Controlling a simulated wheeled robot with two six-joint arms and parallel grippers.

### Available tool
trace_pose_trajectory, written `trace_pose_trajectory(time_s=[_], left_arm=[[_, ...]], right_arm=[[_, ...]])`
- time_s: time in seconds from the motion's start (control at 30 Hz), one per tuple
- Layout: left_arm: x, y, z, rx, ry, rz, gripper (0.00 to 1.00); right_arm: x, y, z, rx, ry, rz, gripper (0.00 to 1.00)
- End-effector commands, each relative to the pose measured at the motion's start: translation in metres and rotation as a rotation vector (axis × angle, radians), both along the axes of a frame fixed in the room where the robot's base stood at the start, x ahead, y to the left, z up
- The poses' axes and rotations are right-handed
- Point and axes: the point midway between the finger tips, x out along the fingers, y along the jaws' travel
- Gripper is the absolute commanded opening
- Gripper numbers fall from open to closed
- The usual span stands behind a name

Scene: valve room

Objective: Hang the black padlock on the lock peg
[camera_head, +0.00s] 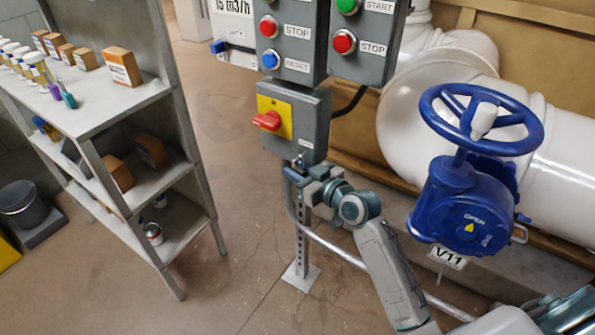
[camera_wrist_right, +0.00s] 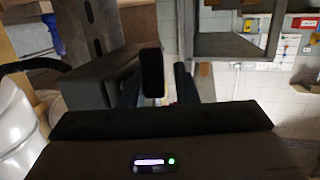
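My right gripper (camera_head: 303,164) is at the lower edge of the grey switch box (camera_head: 309,128), which has a red handle (camera_head: 266,121) on a yellow plate. In the right wrist view the two dark fingers (camera_wrist_right: 158,86) stand apart. A black block, which looks like the padlock (camera_wrist_right: 151,68), shows between them, with a light gap on its right side. Its shackle is not visible, and I cannot tell what it hangs from. I cannot make out the lock peg in either view. My left gripper is out of view.
A blue handwheel valve (camera_head: 465,205) on white pipes stands to the right. A metal shelf (camera_head: 120,113) with bottles and boxes stands to the left. Push-button boxes (camera_head: 368,45) are above the switch box. A post (camera_head: 301,240) stands below it, with bare floor to its left.

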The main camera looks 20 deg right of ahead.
Motion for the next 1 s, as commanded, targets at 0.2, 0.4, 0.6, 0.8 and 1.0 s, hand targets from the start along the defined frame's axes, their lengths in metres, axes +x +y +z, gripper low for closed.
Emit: trace_pose_trajectory(time_s=[0.2,0.4,0.6,0.8,1.0], left_arm=[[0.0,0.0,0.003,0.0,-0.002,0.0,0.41],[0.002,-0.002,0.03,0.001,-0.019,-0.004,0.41],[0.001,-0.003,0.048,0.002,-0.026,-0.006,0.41],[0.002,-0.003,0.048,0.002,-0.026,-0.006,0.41],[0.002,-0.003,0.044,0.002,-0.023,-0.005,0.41]], right_arm=[[0.002,-0.003,0.004,-0.007,-0.012,-0.006,0.42],[0.002,-0.003,0.004,-0.008,-0.013,-0.006,0.42],[-0.03,-0.014,0.008,-0.016,-0.012,-0.004,0.42],[-0.071,-0.028,0.013,-0.014,-0.006,-0.001,0.42],[-0.093,-0.035,0.017,-0.009,-0.003,-0.001,0.42]])
